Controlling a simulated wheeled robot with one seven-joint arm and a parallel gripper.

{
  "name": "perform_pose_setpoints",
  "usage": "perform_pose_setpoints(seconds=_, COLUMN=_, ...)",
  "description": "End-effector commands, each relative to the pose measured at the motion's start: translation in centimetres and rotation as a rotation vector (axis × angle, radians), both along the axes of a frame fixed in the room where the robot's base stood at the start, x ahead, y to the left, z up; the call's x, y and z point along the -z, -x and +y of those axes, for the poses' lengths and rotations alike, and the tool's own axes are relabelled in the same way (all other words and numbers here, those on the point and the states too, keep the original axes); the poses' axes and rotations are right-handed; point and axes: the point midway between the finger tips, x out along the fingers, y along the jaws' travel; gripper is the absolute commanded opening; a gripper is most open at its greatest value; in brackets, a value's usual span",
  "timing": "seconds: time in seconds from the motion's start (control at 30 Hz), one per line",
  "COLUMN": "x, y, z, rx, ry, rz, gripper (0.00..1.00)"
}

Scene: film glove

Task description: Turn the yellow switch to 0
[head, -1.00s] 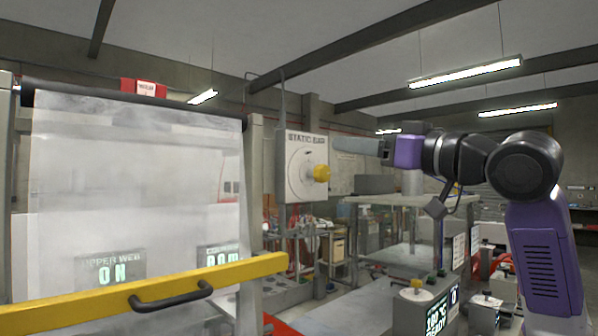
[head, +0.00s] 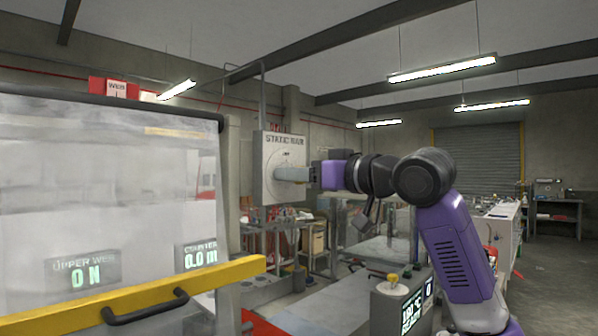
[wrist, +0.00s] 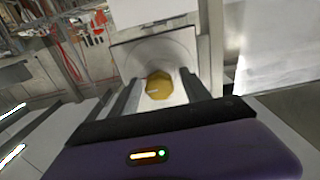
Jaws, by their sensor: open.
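The yellow switch (wrist: 159,86) sits on a pale round dial plate in the wrist view. It lies between the two fingers of my gripper (wrist: 160,88), with a gap on each side. I cannot tell how deep the fingers reach around it. In the head view the grey box (head: 262,185) labelled STATIC BAR carries the dial (head: 285,156). The marks around the dial are too small to read, so the switch's setting cannot be told.
A yellow bar (head: 215,274) with a black handle (head: 146,307) crosses the lower left, in front of a clear film panel (head: 110,190). A machine (head: 400,300) with a yellow-topped knob stands below my arm. Open floor shows at the right.

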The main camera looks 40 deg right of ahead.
Motion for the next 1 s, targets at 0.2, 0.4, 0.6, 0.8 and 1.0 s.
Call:
perform_pose_setpoints(seconds=0.2, x=0.04, y=-0.07, z=-0.02, rx=0.000, ry=0.000, rz=0.000, gripper=0.55)
perform_pose_setpoints(seconds=0.4, x=0.04, y=-0.05, z=-0.02, rx=0.001, ry=0.000, rz=0.000, gripper=0.20)
perform_pose_setpoints(seconds=0.6, x=0.04, y=-0.05, z=-0.02, rx=0.000, ry=0.001, rz=0.000, gripper=0.00)
perform_pose_setpoints(seconds=0.8, x=0.08, y=-0.05, z=-0.01, rx=0.000, ry=0.027, rz=-0.001, gripper=0.00)
perform_pose_setpoints(seconds=1.0, x=0.18, y=-0.04, z=-0.01, rx=0.001, ry=0.118, rz=-0.003, gripper=0.00)
